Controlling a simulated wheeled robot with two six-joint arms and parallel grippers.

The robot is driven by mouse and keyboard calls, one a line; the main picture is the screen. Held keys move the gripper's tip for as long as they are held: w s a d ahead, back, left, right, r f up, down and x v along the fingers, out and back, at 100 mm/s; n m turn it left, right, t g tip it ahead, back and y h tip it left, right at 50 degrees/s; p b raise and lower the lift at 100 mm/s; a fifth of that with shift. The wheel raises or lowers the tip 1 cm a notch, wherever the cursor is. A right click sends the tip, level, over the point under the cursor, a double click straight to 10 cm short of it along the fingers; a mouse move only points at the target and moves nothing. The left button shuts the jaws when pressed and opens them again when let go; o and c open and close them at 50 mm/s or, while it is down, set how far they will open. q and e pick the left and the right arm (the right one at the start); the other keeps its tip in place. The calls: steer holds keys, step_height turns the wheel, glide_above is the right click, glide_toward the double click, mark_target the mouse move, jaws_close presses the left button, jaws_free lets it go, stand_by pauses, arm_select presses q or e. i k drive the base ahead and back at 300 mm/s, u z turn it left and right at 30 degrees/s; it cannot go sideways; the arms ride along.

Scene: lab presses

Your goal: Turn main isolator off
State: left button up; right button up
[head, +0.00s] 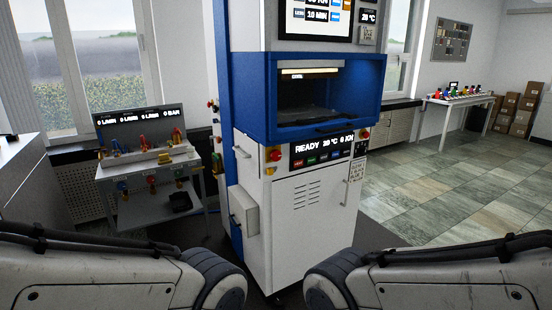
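The blue and white press (310,220) stands in the middle of the head view. Its lit panel (322,148) reads READY, 20 °C and 0 KN. A grey box (243,211) is fixed low on the press's left side. Small red controls (216,162) show at the left edge of the blue frame. I cannot tell which of these parts is the main isolator, or its position. Two red buttons on yellow, one left (275,155) and one right (364,134), flank the panel. My two arms come in at the bottom corners; neither gripper is in view.
A bench (147,176) with valves and a display stands left of the press. A table with coloured items (457,98) and cardboard boxes (513,112) are far right. The tiled floor (450,190) right of the press is clear.

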mark_target(275, 155)
steer(key=u, duration=0.7)
steer(key=i, duration=1)
steer(key=z, duration=0.4)
